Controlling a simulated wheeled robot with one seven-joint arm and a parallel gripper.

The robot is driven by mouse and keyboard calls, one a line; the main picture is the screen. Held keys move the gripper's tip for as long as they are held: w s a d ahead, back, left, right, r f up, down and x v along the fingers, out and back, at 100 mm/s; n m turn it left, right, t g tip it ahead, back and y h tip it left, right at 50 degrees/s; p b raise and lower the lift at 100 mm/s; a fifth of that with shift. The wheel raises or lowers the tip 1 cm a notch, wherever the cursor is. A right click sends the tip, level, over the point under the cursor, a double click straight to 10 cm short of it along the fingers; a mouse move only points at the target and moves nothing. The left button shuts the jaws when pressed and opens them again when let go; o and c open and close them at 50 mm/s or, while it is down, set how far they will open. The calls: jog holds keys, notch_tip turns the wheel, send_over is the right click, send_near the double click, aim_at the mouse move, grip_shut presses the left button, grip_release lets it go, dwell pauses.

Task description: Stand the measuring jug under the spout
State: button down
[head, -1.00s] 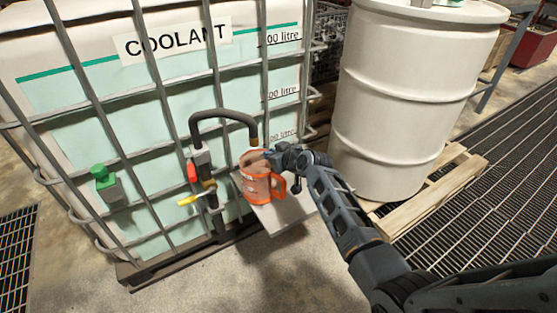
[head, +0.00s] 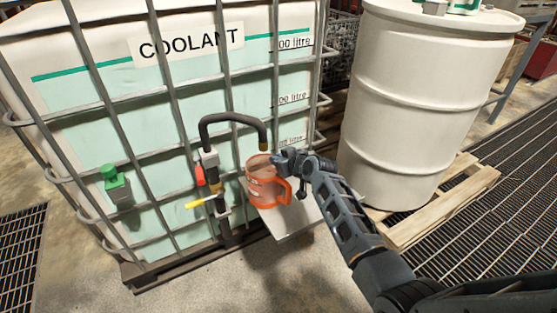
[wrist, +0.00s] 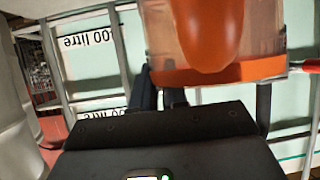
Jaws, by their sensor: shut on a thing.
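The orange measuring jug (head: 262,192) is upright at the coolant tank's front, its handle toward the right. The black curved spout (head: 233,118) ends just above the jug's open top. My gripper (head: 278,161) is shut on the jug at its right side near the rim. A pale plate (head: 288,224) lies below the jug; I cannot tell whether the jug's base touches it. In the wrist view the jug (wrist: 270,40) fills the top, its orange handle facing the camera; my gripper's fingertips are partly hidden there.
The caged coolant tank (head: 100,130) stands behind the jug. A red and yellow valve (head: 203,178) is left of the jug, and a green fitting (head: 117,186) is farther left. A white drum (head: 400,110) on a wooden pallet (head: 440,212) stands at the right.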

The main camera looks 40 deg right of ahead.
jog(key=shift+f+b, duration=0.3)
jog(key=shift+f, duration=0.05)
jog(key=c, duration=1.1)
grip_release()
jog(key=shift+p+v, duration=0.6)
jog(key=shift+v, duration=3.35)
